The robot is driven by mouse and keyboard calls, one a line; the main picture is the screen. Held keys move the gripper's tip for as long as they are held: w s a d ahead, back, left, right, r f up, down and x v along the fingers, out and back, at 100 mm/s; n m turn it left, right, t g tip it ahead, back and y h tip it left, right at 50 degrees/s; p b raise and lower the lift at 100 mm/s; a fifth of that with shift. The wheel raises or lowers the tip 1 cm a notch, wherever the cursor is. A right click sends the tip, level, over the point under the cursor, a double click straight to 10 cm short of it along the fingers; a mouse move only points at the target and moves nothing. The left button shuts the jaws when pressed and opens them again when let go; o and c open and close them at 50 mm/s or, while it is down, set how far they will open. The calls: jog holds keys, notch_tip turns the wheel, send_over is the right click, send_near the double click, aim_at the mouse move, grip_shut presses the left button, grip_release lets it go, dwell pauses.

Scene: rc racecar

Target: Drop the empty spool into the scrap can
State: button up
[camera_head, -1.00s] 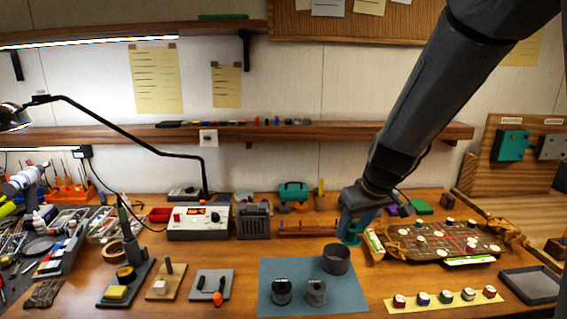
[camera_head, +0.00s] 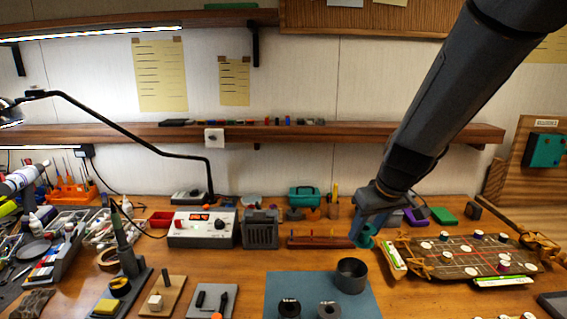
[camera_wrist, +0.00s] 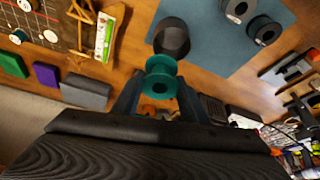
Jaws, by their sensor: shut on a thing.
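The teal empty spool (camera_wrist: 160,76) is between the two fingers of my gripper (camera_wrist: 158,92) in the wrist view, and the gripper is shut on it. In the head view my gripper (camera_head: 366,228) points down with the teal spool (camera_head: 367,239) partly hidden behind a finger. The dark round can (camera_head: 351,277), open at the top, stands on the blue-grey mat just in front of the held spool. The can (camera_wrist: 172,36) also shows just beyond the spool in the wrist view. The spool is outside the can; its exact height cannot be told.
Two dark spools (camera_head: 289,308) (camera_head: 328,310) stand on the mat (camera_head: 275,284) in front of the can. A game board (camera_head: 455,262) lies to the right. A tool rack (camera_head: 320,242) and grey vented box (camera_head: 260,232) stand left of my gripper. The wall shelf (camera_head: 330,133) is behind.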

jog(key=shift+f+b, duration=0.35)
jog(key=shift+f, duration=0.4)
jog(key=o, duration=1.1)
jog(key=shift+r, duration=0.15)
jog(key=a+b+v, duration=0.1)
jog(key=v, duration=0.6)
jog(key=shift+d+r, duration=0.3)
jog(key=shift+d, duration=0.2)
jog(key=shift+s, duration=0.1)
